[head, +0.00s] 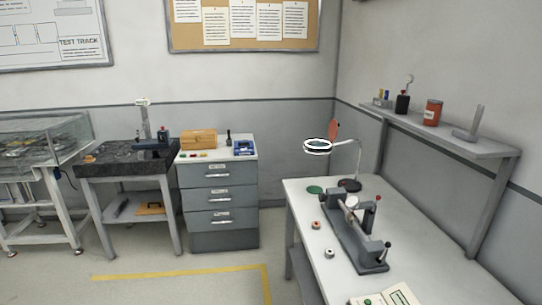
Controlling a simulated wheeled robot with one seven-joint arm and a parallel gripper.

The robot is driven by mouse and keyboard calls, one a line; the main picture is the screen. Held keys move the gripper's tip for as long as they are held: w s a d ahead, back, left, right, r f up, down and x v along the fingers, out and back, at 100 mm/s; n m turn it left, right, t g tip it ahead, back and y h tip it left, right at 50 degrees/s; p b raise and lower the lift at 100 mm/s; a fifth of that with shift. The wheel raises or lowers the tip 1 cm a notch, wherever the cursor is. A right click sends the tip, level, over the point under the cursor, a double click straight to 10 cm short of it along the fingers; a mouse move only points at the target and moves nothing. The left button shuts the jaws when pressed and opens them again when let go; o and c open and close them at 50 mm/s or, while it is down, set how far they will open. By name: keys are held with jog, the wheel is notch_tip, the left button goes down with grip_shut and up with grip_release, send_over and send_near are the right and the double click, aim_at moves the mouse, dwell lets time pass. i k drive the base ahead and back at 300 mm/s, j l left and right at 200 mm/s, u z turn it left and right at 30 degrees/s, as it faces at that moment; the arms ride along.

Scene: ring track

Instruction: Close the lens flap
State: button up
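A magnifier (317,147) with a white and black round head stands at the far end of the right-hand workbench, held by a thin bent arm on a dark round base. A red-orange lens flap (334,130) stands raised at the right side of the magnifier head, steeply tilted up and clear of the lens. My gripper is not in view.
The workbench (297,195) also holds a grey bench fixture (357,238), small round parts, a green disc (315,190) and an open booklet (388,298). A wall shelf (459,139) hangs to its right. A drawer cabinet (219,211) stands behind. Floor on the left front is open.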

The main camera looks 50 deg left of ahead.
aim_at(333, 127)
jog(key=u, duration=1)
jog(key=i+j, duration=0.15)
jog(key=i, duration=0.3)
jog(key=i+j+z, duration=0.1)
jog(key=i, duration=0.35)
jog(key=i+j+z, duration=0.1)
jog(key=i, duration=0.35)
jog(key=i+j, duration=0.3)
jog(key=i, duration=0.15)
jog(key=i+j+z, duration=0.1)
jog(key=i+j, duration=0.15)
jog(key=i, duration=0.2)
